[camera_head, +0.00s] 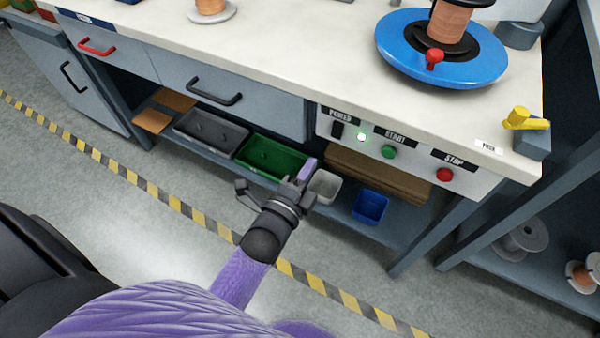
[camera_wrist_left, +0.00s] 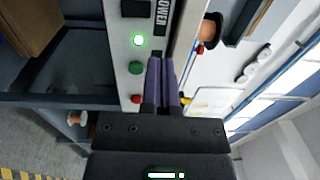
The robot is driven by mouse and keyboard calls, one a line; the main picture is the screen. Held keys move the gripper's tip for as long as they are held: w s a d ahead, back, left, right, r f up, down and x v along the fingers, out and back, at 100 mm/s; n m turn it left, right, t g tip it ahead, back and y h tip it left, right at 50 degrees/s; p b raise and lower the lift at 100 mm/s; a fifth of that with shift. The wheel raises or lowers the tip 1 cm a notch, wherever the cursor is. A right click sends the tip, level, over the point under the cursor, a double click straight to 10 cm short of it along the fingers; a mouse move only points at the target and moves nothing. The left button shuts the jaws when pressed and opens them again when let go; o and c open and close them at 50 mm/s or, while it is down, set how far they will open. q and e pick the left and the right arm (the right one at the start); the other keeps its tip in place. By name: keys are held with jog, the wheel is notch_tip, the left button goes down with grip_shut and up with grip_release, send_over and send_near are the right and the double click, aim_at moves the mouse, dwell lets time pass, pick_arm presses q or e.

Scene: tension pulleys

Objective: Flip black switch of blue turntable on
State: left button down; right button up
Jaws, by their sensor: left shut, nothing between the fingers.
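The blue turntable (camera_head: 398,50) stands on the bench top at the upper right, with a copper spool on it. My left gripper (camera_head: 308,168) is shut and empty, below and left of the switch in the head view. Its purple fingers (camera_wrist_left: 160,66) point toward the panel area. My right gripper is out of view.
The panel also has a green START button (camera_head: 389,152) and a red STOP button (camera_head: 445,175). Several bins, including a green one (camera_head: 270,158) and a blue one (camera_head: 370,207), stand on the lower shelf. A yellow-handled device (camera_head: 526,120) sits at the bench corner.

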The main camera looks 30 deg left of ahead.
pick_arm(q)
jog(key=s, duration=0.2)
jog(key=shift+s+a+r, duration=0.1)
jog(key=shift+s, duration=0.25)
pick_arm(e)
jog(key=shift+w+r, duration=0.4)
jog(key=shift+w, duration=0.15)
pick_arm(q)
jog(key=s+f+n+g+p, duration=0.1)
jog(key=s+f+n+g, duration=0.4)
jog(key=f, duration=0.4)
jog(key=s+f+n+g+p, duration=0.1)
jog(key=s+f+n+g, duration=0.1)
jog(key=s+f+g, duration=0.5)
jog(key=s+a+f+n+g, duration=0.2)
jog(key=s+f+n, duration=0.1)
jog(key=s, duration=0.5)
jog(key=s+a+f+n+g+y+p, duration=0.1)
jog(key=s+f, duration=0.3)
jog(key=s, duration=0.5)
jog(key=s+a+f+n+g, duration=0.3)
jog(key=s+n+g, duration=0.1)
jog(key=s, duration=0.5)
jog(key=shift+a+f+n+p, duration=0.2)
jog(key=shift+f+n+p, duration=0.1)
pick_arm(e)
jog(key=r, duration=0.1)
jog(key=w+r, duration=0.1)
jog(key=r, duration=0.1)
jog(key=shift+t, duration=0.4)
